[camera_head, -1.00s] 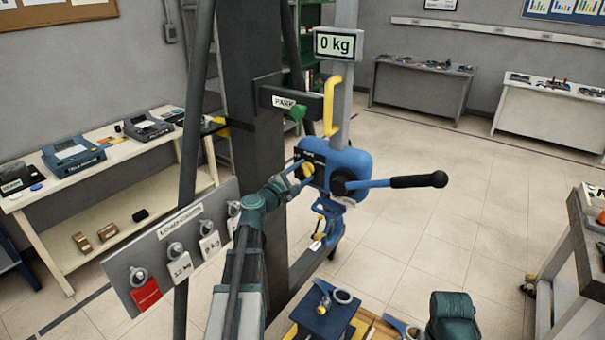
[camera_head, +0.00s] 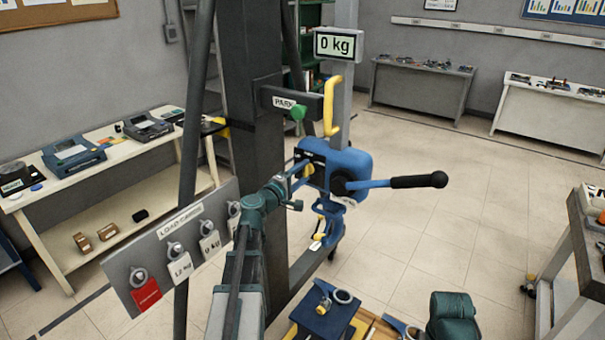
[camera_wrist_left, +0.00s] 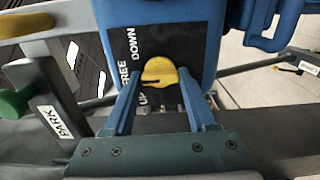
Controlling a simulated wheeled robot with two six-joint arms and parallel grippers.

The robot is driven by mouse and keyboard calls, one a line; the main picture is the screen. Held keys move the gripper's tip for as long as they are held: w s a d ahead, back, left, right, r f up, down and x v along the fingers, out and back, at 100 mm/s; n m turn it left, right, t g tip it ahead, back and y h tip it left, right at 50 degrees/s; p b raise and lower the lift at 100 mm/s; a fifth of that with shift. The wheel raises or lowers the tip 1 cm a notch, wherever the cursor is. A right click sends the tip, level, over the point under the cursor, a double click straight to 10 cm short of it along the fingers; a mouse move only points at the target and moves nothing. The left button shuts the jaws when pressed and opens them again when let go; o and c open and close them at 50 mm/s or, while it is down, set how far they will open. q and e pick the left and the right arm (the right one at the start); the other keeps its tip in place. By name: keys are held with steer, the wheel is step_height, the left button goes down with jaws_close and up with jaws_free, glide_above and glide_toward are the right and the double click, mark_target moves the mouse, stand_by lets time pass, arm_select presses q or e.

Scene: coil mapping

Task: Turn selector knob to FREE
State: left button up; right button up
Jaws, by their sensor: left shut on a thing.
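The yellow selector knob (camera_wrist_left: 158,72) sits on a dark label plate (camera_wrist_left: 178,45) on the blue hoist body (camera_head: 348,165). In the left wrist view the plate reads FREE to the knob's left, DOWN beyond it and UP nearer the gripper. A dark mark on the knob lies roughly across it, towards the left; which label it meets is unclear. My left gripper (camera_wrist_left: 157,75) is shut on the knob, a finger on each side. In the head view my left gripper (camera_head: 300,178) partly hides the knob. My right gripper does not show.
A black-gripped lever (camera_head: 418,181) sticks out right of the hoist body. A yellow handle (camera_head: 332,105) and a green-knobbed PARK arm (camera_head: 290,102) are above it. A LOAD COMBOS board (camera_head: 180,248) with tags hangs at the left. A dark column (camera_head: 262,150) stands behind.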

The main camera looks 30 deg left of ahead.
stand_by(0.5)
arm_select(q)
steer(key=o, duration=1.4)
steer(key=shift+c, duration=0.2)
steer(key=shift+s, duration=0.1)
steer(key=s+a, duration=0.1)
steer(key=s, duration=1.2)
steer(key=shift+s, duration=0.3)
